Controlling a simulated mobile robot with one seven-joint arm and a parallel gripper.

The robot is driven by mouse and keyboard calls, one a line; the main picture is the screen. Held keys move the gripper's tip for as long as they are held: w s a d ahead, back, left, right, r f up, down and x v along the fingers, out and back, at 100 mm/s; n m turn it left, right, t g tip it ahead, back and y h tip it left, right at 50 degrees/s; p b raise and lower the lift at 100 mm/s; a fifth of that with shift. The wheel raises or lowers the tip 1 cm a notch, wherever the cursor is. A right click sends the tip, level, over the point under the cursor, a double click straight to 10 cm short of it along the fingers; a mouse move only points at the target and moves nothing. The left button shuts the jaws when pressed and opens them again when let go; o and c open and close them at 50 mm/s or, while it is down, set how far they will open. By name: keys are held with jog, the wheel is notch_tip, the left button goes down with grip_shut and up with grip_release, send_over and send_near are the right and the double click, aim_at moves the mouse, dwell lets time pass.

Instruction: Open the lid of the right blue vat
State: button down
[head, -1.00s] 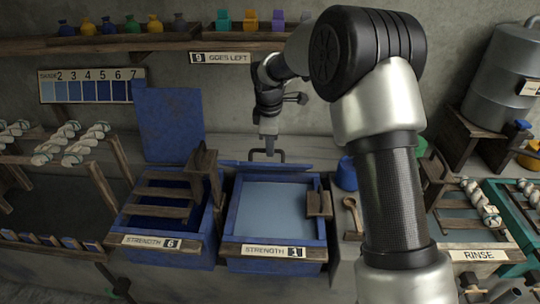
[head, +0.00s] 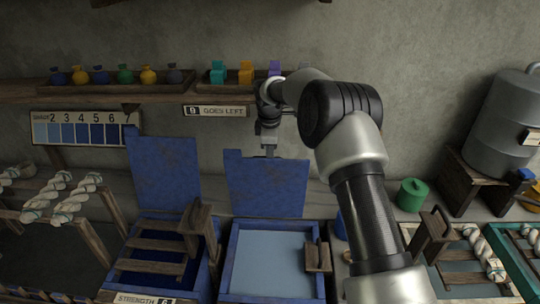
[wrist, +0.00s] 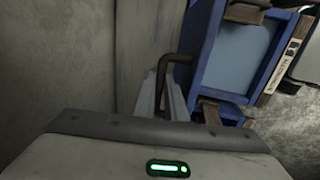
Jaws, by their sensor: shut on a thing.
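The right blue vat (head: 233,268) holds pale blue liquid (head: 270,262), and its opening is uncovered. Its blue lid (head: 268,188) stands raised at the back edge, its broad face toward the head camera. My gripper (head: 269,150) is at the lid's top edge, with its fingertips partly hidden behind it in the head view. In the wrist view my gripper (wrist: 169,100) is shut on the dark bent lid handle (wrist: 178,62). The vat (wrist: 205,50) shows beyond it there.
The left blue vat (head: 203,283) also has its lid (head: 164,172) upright, with wooden slats over its opening. A shelf (head: 60,98) with pouches runs above. A green pot (head: 411,194) and a grey barrel (head: 497,125) are on the right.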

jog(key=shift+s+d+f, duration=0.1)
jog(key=shift+d+f, duration=0.15)
jog(key=shift+f, duration=0.3)
jog(key=c, duration=1.8)
grip_release()
jog(key=shift+w, duration=0.2)
jog(key=shift+a+r, duration=0.2)
jog(key=shift+r, duration=0.05)
jog(key=v, duration=1.7)
jog(key=shift+r, duration=0.2)
jog(key=shift+w, duration=0.1)
jog(key=shift+d+f+b, duration=0.1)
jog(key=shift+f+b, duration=0.25)
jog(key=shift+b, duration=0.15)
jog(key=c, duration=0.5)
jog(key=f+y+b, duration=0.1)
jog(key=s+d+f+t+y+b, duration=0.1)
jog(key=f+b, duration=0.1)
jog(key=s+f+y+b, duration=0.1)
jog(key=shift+s+d+f+m+b, duration=0.1)
jog(key=shift+d+f+m+b, duration=0.2)
jog(key=shift+b, duration=0.05)
grip_shut()
jog(key=w+a+f+t, duration=0.1)
jog(key=w+a+f, duration=0.2)
jog(key=f, duration=0.6)
jog(key=shift+a+y, duration=0.25)
jog(key=shift+y, duration=0.15)
